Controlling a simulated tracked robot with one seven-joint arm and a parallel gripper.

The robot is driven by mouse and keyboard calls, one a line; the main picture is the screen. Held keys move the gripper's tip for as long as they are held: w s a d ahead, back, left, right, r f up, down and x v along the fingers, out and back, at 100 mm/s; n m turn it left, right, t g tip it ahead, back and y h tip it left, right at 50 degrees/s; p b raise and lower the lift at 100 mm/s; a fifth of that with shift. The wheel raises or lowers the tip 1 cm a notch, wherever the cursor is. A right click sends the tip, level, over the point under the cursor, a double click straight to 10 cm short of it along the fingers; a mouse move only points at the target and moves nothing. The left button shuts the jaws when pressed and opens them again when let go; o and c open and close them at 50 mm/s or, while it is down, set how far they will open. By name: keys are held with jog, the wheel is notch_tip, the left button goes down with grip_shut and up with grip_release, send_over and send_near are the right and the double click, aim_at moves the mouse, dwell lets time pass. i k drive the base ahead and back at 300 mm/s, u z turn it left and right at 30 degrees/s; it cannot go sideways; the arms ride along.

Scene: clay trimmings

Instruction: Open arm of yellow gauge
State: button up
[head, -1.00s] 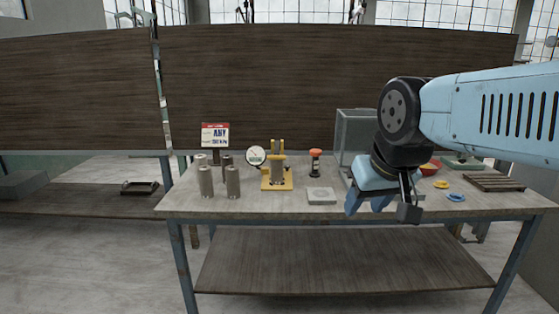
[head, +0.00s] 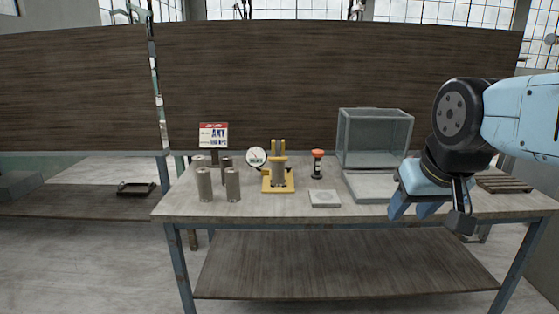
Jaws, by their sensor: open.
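The yellow gauge (head: 278,186) stands on the table, left of the middle. It has a flat yellow base, a grey cylinder in its middle and two yellow uprights at its top. A yellow piece crosses the cylinder's upper part; I cannot tell how the arm is set. A round white dial (head: 256,157) stands just behind it to the left. My gripper (head: 427,212) is open and empty, pointing down over the table's right front part, well to the right of the gauge and apart from it.
Several grey cylinders (head: 204,184) stand left of the gauge. A grey slab (head: 324,198) and an orange-topped timer (head: 317,164) are to its right. A clear box (head: 375,138) stands behind a pale plate (head: 372,186). The table's (head: 265,208) front strip is clear.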

aim_at(278, 158)
jog(key=z, duration=0.05)
jog(key=i, duration=1)
jog(key=u, duration=0.1)
